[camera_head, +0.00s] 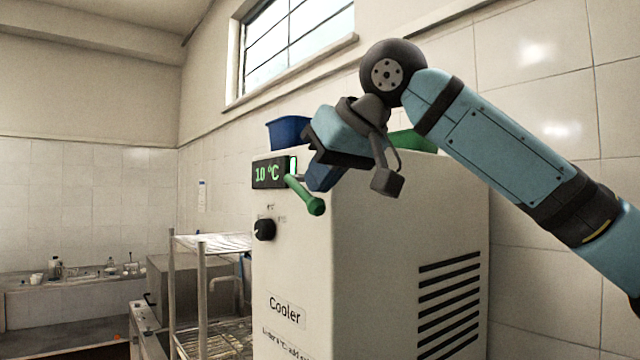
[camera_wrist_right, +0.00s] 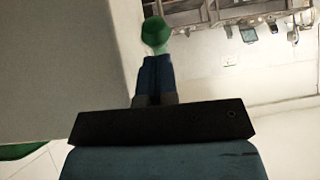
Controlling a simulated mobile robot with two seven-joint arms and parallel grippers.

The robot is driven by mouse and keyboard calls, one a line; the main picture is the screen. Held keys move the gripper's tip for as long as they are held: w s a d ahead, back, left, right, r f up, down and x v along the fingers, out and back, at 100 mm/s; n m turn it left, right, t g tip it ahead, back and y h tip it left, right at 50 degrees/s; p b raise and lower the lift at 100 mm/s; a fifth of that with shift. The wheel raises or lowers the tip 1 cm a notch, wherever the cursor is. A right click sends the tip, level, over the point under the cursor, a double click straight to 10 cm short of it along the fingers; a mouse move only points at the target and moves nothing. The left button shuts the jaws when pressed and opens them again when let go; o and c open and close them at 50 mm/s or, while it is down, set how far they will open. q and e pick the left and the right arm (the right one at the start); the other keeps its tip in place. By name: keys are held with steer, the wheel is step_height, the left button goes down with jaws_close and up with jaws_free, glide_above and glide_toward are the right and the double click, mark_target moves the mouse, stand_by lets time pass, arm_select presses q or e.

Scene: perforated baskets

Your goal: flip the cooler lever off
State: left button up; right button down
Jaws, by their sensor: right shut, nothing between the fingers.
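The cooler (camera_head: 370,270) is a tall pale cabinet with a dark display reading 10 °C in green. Its green lever (camera_head: 304,194) sticks out beside the display and slants down to the right, ending in a round knob. My right gripper (camera_head: 320,184) is beside the cooler's upper front, its blue fingers just behind and above the knob in the head view. In the right wrist view the shut fingers (camera_wrist_right: 152,72) point at the green knob (camera_wrist_right: 155,32), which shows just beyond their tips. I cannot tell whether they touch. My left gripper is out of view.
A blue basket (camera_head: 288,132) and a green basket (camera_head: 412,141) stand on the cooler's top, close to my right wrist. A black dial (camera_head: 264,230) sits below the display. A wire rack (camera_head: 203,290) stands left of the cooler. The tiled wall is behind.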

mark_target(324, 208)
steer(key=f+t+y+b, duration=0.1)
steer(key=b, duration=0.1)
steer(key=f+t+y+b, duration=0.1)
steer(key=f+t+b, duration=0.1)
steer(key=f+t+y+b, duration=0.1)
steer(key=b, duration=0.2)
steer(key=shift+w+a+f, duration=0.25)
steer(key=shift+w+f, duration=0.1)
steer(key=shift+f, duration=0.05)
steer(key=shift+w+a+f+t+y+b, duration=0.2)
steer(key=shift+f+t+y+b, duration=0.3)
steer(key=shift+t+y+b, duration=0.4)
arm_select(q)
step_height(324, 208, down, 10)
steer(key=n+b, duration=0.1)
steer(key=b, duration=0.1)
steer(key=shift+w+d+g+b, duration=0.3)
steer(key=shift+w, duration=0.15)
arm_select(e)
steer(key=w+t+y, duration=0.1)
steer(key=w+a+f+t+y, duration=0.1)
steer(key=shift+a+f+n+t, duration=0.1)
steer(key=shift+n+t, duration=0.2)
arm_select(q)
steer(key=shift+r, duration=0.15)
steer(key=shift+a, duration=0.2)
arm_select(e)
steer(key=shift+w+a+f, duration=0.1)
steer(key=shift+w, duration=0.05)
